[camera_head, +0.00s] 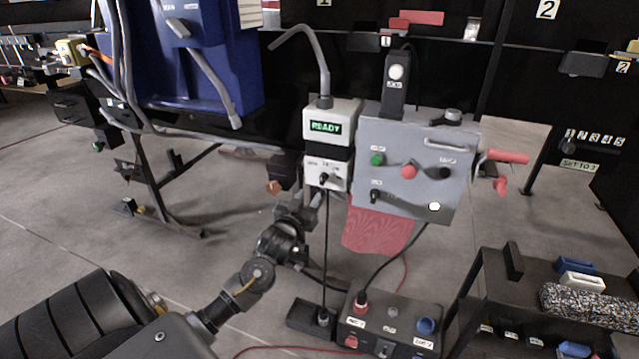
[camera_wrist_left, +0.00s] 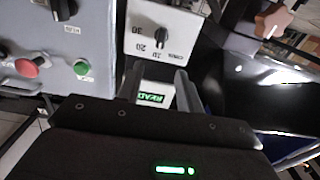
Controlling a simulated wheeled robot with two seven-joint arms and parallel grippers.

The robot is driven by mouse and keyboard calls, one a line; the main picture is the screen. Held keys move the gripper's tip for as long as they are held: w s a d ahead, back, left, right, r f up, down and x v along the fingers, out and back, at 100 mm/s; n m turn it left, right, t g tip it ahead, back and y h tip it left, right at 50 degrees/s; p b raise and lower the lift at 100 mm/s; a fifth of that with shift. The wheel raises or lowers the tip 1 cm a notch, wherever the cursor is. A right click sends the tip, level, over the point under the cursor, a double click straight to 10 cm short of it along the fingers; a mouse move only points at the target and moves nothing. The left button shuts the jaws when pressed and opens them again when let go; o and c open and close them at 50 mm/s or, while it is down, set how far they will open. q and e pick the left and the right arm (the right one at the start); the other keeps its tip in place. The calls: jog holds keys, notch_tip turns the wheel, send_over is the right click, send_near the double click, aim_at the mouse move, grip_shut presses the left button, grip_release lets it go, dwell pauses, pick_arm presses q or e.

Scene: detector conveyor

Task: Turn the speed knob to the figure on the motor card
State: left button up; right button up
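A grey control box (camera_head: 408,170) carries a green button (camera_head: 377,159), a red button (camera_head: 408,171) and black knobs, one at its right (camera_head: 445,173) and one at its lower left (camera_head: 375,196). Their labels are too small to read, so I cannot tell which is the speed knob. Left of it, a white panel (camera_head: 338,172) has a black knob (camera_head: 324,178), also in the left wrist view (camera_wrist_left: 162,37). A pale card (camera_head: 578,165) reads "SET TO 3". My left gripper (camera_wrist_left: 160,68) is open and empty, facing this panel. My right gripper is out of view.
A READY display (camera_head: 326,127) sits above the white panel. A red cloth (camera_head: 376,229) hangs below the control box. A black box with plugs and cables (camera_head: 390,322) stands lower down. A dark shelf (camera_head: 500,285) is at right; open floor lies at left.

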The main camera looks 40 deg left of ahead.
aim_at(321, 178)
pick_arm(q)
jog(key=x, duration=1)
jog(key=shift+s+f+b, duration=0.1)
jog(key=shift+b, duration=0.3)
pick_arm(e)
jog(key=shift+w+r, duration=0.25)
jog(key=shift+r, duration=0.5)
pick_arm(q)
jog(key=shift+c, duration=0.3)
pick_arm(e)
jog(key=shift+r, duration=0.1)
pick_arm(q)
grip_shut()
